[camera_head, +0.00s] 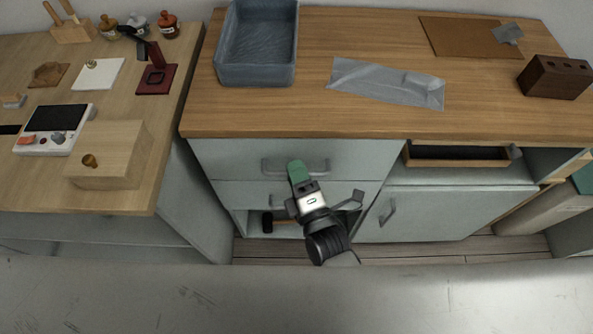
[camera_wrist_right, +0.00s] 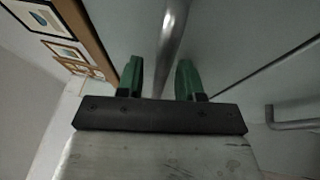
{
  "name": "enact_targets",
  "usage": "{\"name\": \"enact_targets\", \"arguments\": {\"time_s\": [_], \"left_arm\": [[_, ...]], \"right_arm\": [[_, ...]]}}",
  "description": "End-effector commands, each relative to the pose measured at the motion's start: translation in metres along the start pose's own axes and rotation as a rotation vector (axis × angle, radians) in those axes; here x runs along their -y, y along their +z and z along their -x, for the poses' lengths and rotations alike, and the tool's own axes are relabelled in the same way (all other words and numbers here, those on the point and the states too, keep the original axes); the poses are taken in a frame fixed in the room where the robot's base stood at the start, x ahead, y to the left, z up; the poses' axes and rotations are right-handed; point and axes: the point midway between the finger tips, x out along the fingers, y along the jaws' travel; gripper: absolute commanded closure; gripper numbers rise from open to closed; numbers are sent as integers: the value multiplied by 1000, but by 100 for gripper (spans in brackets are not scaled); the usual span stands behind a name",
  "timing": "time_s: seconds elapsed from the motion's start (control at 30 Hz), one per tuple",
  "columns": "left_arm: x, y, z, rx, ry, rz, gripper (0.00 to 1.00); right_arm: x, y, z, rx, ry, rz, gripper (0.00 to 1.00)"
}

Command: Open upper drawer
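The upper drawer (camera_head: 228,160) is a pale grey-green front under the wooden worktop, and it looks shut. Its grey bar handle (camera_head: 318,165) crosses the front; a metal bar (camera_wrist_right: 172,40) shows in the right wrist view. My right gripper (camera_head: 296,170) has green fingers at this handle and partly covers it. In the right wrist view my right gripper (camera_wrist_right: 160,78) has its fingers apart, one on each side of the bar, with gaps showing. My left gripper is not in view.
A lower drawer (camera_head: 232,193) with its own handle sits below, over an open shelf. A cupboard door (camera_head: 450,210) is to the right. The worktop (camera_head: 300,115) holds a blue-grey tray (camera_head: 258,75), a grey strip (camera_head: 385,82) and a dark block (camera_head: 553,80).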

Motion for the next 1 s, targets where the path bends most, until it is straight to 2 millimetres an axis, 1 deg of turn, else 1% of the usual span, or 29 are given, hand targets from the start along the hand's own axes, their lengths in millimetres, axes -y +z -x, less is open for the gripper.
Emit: {"name": "enact_targets", "arguments": {"time_s": [0.23, 0.27, 0.4, 0.47, 0.5, 0.83, 0.93, 1.0], "left_arm": [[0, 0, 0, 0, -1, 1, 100], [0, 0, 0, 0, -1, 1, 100], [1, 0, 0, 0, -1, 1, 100], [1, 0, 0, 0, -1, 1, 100], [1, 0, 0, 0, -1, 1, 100], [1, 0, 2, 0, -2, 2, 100], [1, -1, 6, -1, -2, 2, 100], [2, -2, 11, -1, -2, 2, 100]], "right_arm": [[0, 0, -1, 0, 0, -1, 64], [0, 0, -1, 0, 0, -1, 67], [0, 0, -1, 0, 0, -1, 88], [0, 0, -1, 0, 0, -1, 97], [0, 0, -1, 0, 0, -1, 100], [0, -1, 2, 0, -2, -1, 100], [-3, -3, 7, 0, -2, -2, 100], [-5, -6, 15, 0, -5, -3, 100]]}}
